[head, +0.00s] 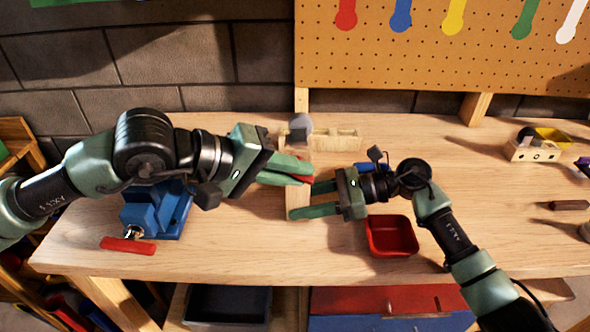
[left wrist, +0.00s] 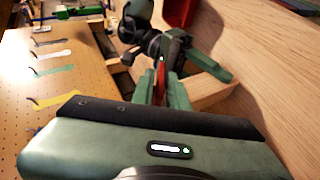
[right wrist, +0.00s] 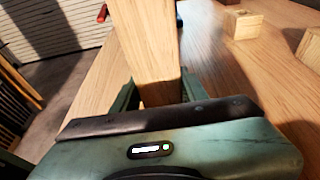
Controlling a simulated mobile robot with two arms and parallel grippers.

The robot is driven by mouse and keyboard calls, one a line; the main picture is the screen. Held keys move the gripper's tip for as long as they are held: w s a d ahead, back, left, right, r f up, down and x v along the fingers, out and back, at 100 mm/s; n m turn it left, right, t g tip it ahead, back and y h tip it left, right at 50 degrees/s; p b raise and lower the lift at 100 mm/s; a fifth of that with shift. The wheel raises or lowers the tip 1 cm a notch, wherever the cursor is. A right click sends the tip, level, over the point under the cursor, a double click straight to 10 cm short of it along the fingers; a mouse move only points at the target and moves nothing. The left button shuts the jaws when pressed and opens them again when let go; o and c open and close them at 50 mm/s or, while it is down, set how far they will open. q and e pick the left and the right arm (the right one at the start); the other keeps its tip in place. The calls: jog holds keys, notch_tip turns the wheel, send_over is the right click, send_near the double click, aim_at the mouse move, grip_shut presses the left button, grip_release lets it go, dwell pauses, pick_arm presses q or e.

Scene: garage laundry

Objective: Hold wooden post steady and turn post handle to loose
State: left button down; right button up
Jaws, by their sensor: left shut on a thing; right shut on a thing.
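The wooden post (head: 297,199) stands at the middle of the bench. It also shows in the left wrist view (left wrist: 207,91) and, large, between the fingers in the right wrist view (right wrist: 147,45). The red post handle (head: 305,179) is at the post's upper end, mostly hidden by my left fingers; a red strip of the handle (left wrist: 160,84) shows between them in the left wrist view. My left gripper (head: 302,173) is shut on the handle from the left. My right gripper (head: 304,200) is shut on the post from the right, lower down.
A blue vise (head: 160,212) with a red handle (head: 128,246) stands at the left front. A red tray (head: 391,237) sits just right of the post, below my right arm. A wooden block rack (head: 335,139) is behind.

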pick_arm(q)
jog(key=h, duration=0.1)
jog(key=n+h, duration=0.1)
jog(key=h, duration=0.1)
jog(key=t+h, duration=0.1)
jog(key=h, duration=0.1)
jog(key=shift+s+f+n, duration=0.15)
jog(key=shift+f+n, duration=0.1)
jog(key=shift+n, duration=0.15)
jog(key=shift+h, duration=0.4)
jog(key=shift+t, duration=0.3)
jog(key=c, duration=1.5)
grip_release()
jog(key=shift+a, duration=0.1)
jog(key=shift+c, duration=0.2)
jog(key=shift+a, duration=0.1)
jog(key=shift+a, duration=0.35)
jog(key=v, duration=1.1)
